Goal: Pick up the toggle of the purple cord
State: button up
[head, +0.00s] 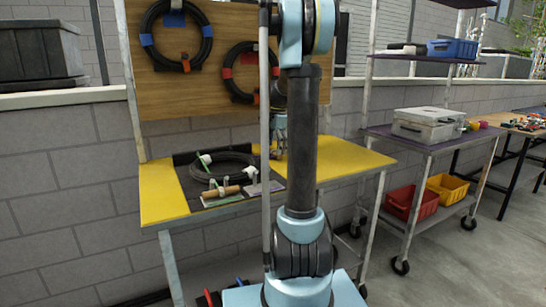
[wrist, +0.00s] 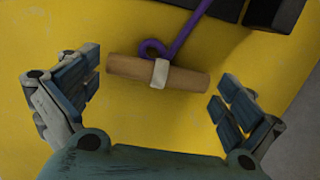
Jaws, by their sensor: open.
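The toggle (wrist: 180,76), a brown wooden cylinder with a pale band round its middle, lies on the yellow tabletop in the wrist view. The purple cord (wrist: 186,36) runs down from the top edge and curls in a loop at the band. My gripper (wrist: 159,84) is open, with one dark-padded finger beyond each end of the toggle. Neither finger appears to touch it. In the head view my gripper (head: 279,138) is over the workbench, partly hidden by my arm. I cannot make out this toggle there.
The yellow workbench (head: 165,195) carries a dark mat with a black coil (head: 222,165) and another wooden cylinder (head: 220,191). A wooden board (head: 215,95) with hanging coils stands behind. A wheeled shelf (head: 420,143) with bins is at the right.

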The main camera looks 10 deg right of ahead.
aim_at(274, 150)
jog(key=c, duration=1)
jog(key=shift+o, duration=0.2)
notch_tip(274, 150, up, 11)
